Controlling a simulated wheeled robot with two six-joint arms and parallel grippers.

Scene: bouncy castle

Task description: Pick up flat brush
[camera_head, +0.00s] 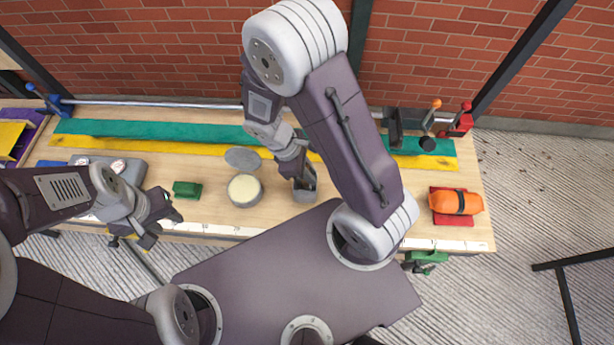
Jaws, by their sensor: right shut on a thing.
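My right gripper (301,176) is at the mouth of a small grey pot (305,195) near the front of the workbench. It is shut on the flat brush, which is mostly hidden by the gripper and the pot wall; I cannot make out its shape. I cannot tell whether the brush touches the pot. My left gripper (163,222) is at the bench's front edge on the left, with its fingers apart and nothing between them.
An open round tin (244,191) of pale paste, its grey lid (242,159) behind it, stands left of the pot. A green block (187,190) lies further left. An orange bundle (456,202) lies on a red mat at the right. Bench right of the pot is partly hidden by my arm.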

